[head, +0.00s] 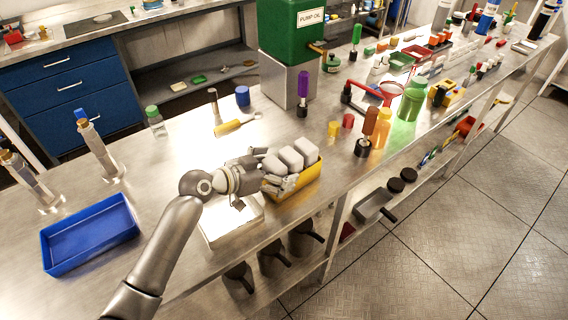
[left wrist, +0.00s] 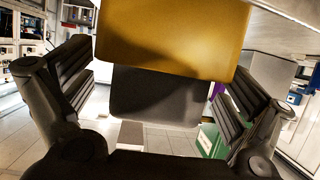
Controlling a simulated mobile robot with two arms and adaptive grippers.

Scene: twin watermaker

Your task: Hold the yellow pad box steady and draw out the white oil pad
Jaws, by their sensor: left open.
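The yellow pad box (head: 302,186) stands near the front edge of the steel bench, with several white oil pads (head: 304,150) sticking up out of its top. My left gripper (head: 278,178) is at the box's left end, its fingers hiding part of that end. In the left wrist view, the yellow box face (left wrist: 175,35) lies between the two open fingers, with a gap on each side. A dark grey face shows just below it; I cannot tell for certain what it is. My right gripper is not in view.
A white square plate (head: 232,228) lies under my left wrist. A blue tray (head: 90,235) is at the left. The green pump-oil tank (head: 291,35) stands behind on a metal block (head: 287,84). A brown-handled tool (head: 367,128) and orange bottle (head: 381,130) stand right of the box.

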